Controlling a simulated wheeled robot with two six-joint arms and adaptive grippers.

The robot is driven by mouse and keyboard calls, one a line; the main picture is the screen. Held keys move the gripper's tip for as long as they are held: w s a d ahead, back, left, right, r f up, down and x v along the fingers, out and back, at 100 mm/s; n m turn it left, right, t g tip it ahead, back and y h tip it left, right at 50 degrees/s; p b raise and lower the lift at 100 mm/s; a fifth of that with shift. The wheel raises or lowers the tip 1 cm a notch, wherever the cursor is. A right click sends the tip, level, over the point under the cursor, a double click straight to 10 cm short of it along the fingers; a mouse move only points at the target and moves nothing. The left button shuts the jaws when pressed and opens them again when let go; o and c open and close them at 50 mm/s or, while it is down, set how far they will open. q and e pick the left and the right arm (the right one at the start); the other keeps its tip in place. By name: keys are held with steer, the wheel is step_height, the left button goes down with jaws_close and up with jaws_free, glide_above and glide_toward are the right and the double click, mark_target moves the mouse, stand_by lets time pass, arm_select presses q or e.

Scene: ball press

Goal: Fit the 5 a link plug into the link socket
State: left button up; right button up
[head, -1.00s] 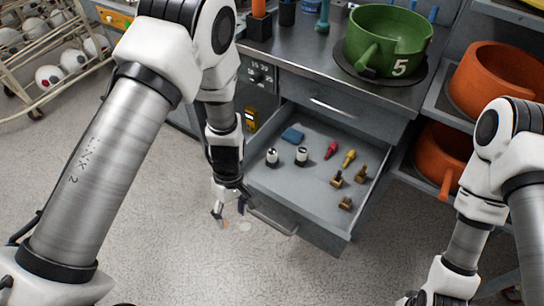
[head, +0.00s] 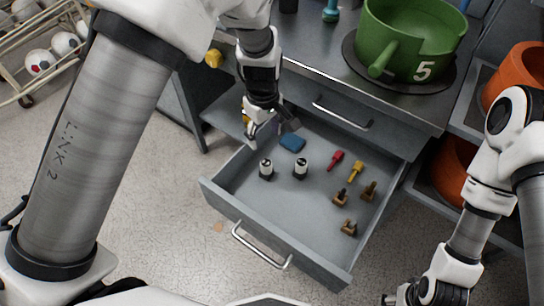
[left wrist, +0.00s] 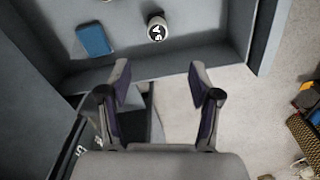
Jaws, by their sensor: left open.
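Two white-and-black plugs stand in the open drawer (head: 315,215): a left one (head: 266,168) and a right one (head: 301,168). The left wrist view shows one plug (left wrist: 157,28) with a label that looks like 5A, probably the left one. My left gripper (head: 268,130) is open and empty, above the drawer's left wall near its back. In the left wrist view its fingers (left wrist: 158,82) are spread, with the plug ahead beyond the wall. My right gripper (head: 392,297) is small at the bottom edge; its jaws are unclear. I cannot make out the link socket.
The drawer also holds a blue block (head: 292,143), red (head: 336,160) and yellow (head: 356,172) pieces, and several brown pieces (head: 341,197). A green pot (head: 405,45) marked 5 stands on the counter. The drawer's front middle is clear.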

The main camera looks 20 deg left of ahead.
arm_select(q)
steer(key=b, duration=0.5)
glide_above(266, 162)
steer(key=f, duration=0.6)
steer(key=shift+s, duration=0.25)
steer(key=shift+w+f, duration=0.1)
steer(key=shift+f, duration=0.15)
step_height(266, 162, down, 7)
steer(key=shift+w+f+b, duration=0.15)
steer(key=shift+b, duration=0.5)
steer(key=shift+c, duration=0.2)
jaws_close()
